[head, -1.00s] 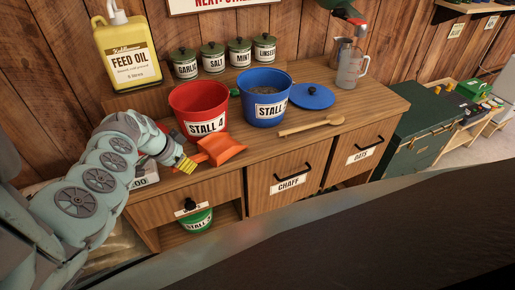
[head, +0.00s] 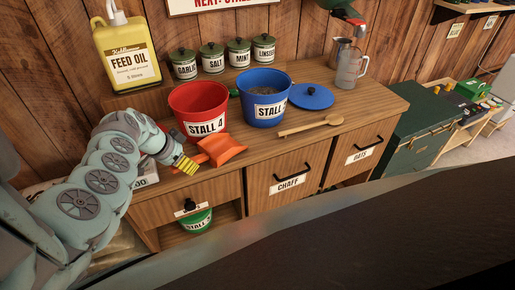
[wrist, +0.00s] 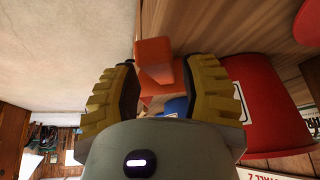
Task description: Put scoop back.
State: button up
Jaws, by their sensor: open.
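The orange scoop (head: 223,149) lies on the wooden counter in front of the red STALL 4 bucket (head: 199,108). In the head view my gripper (head: 188,166) is at the handle end of the scoop, left of its pan. In the wrist view my gripper (wrist: 158,95) is open, with its yellow fingers apart and the orange scoop handle (wrist: 154,62) showing in the gap between and beyond them. I cannot tell whether either finger touches it. The red bucket also shows at the right of the wrist view (wrist: 262,110).
A blue bucket (head: 265,100) with dark contents, a blue lid (head: 311,97) and a wooden spoon (head: 311,125) are to the right. Labelled tins (head: 212,57) and a feed oil jug (head: 129,55) stand behind. CHAFF (head: 287,177) and OATS (head: 357,157) fronts are below the counter.

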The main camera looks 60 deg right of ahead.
jog(key=p+v, duration=0.1)
jog(key=v, duration=0.3)
jog(key=shift+w, duration=0.15)
jog(key=v, duration=0.7)
jog(key=shift+r+b, duration=0.15)
jog(key=shift+b, duration=0.15)
jog(key=shift+a, duration=0.1)
